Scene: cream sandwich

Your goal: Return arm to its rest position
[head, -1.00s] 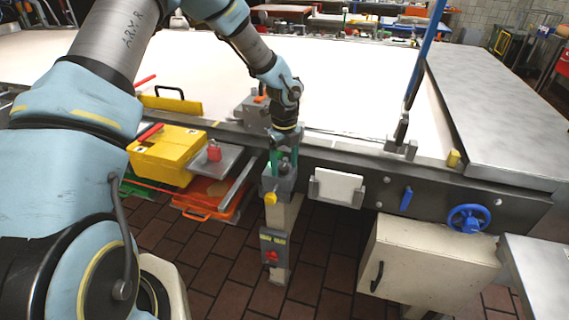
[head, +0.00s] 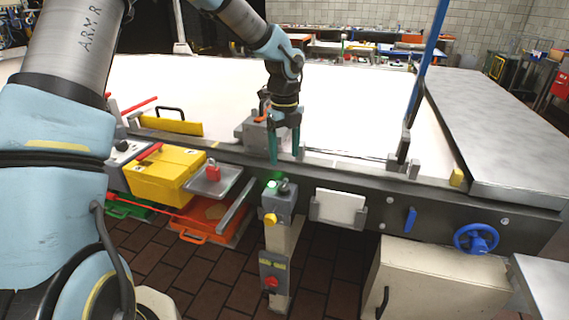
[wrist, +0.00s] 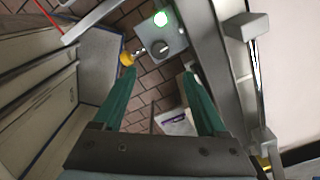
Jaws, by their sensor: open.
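My gripper (head: 285,145) points down with its two green fingers apart and nothing between them. In the head view it hangs above and just behind the grey control box (head: 278,203) on its cream post, in front of the pale table's edge rail. The box has a lit green button (head: 272,185) on top and a yellow knob (head: 270,219) on its front. In the wrist view the open fingers (wrist: 155,78) reach toward the box top, where the green light (wrist: 160,18) and a round grey switch show. The fingers look clear of the box.
The large pale table (head: 340,100) has a raised metal rail. A yellow toolbox (head: 165,175) and a tray with a red padlock (head: 212,172) are left. A blue upright bar (head: 430,50), a blue handwheel (head: 475,239) and a cream cabinet (head: 430,270) are right. Space above the table is free.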

